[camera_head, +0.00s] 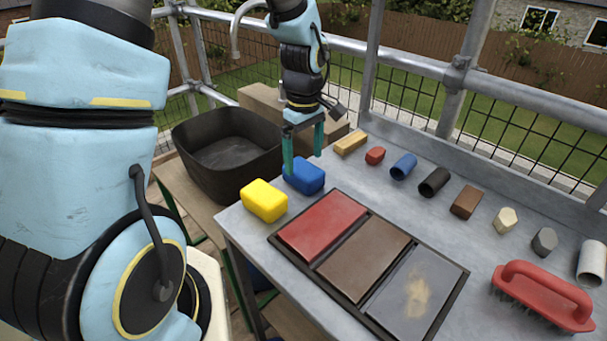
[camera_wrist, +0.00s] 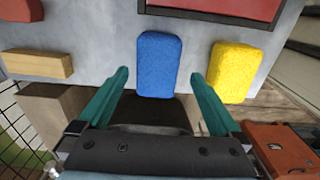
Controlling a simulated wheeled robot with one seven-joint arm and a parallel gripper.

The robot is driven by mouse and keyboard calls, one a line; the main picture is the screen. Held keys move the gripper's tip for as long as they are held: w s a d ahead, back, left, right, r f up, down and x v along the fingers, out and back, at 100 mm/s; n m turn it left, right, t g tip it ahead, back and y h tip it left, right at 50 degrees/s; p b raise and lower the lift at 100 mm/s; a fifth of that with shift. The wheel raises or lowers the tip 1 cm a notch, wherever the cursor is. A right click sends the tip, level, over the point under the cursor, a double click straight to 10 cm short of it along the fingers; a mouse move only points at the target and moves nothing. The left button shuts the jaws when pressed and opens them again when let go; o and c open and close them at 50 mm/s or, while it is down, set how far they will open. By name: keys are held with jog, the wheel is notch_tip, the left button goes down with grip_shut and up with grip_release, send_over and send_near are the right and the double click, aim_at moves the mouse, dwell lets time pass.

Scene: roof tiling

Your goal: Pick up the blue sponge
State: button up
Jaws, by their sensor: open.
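The blue sponge (camera_head: 304,176) lies on the grey table near its back left edge, just right of the yellow sponge (camera_head: 264,201). My gripper (camera_head: 303,160) points down over the blue sponge, its two teal fingers apart. In the wrist view the blue sponge (camera_wrist: 159,64) sits ahead of the gap between the open fingers (camera_wrist: 160,75), with nothing held. The yellow sponge (camera_wrist: 231,71) is to its right there, with a gap of bare table between them. Whether a finger touches the blue sponge cannot be told.
A black tub (camera_head: 226,158) stands on a wooden surface beyond the table's left edge. A black tray (camera_head: 279,243) with red, brown and grey tiles lies in front. Several small pieces line the back, including a wooden block (camera_head: 350,143). A red brush (camera_head: 541,294) is at right.

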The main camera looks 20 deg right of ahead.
aim_at(305, 168)
jog(key=shift+w+d+f+p, duration=0.15)
jog(key=shift+f+p, duration=0.4)
jog(key=shift+f, duration=1.7)
jog(key=shift+c, duration=0.2)
jog(key=c, duration=1.3)
notch_tip(305, 168, up, 10)
jog(key=shift+r+b, duration=0.1)
jog(key=shift+b, duration=0.75)
jog(key=o, duration=0.9)
jog(key=shift+c, duration=0.2)
jog(key=c, duration=0.6)
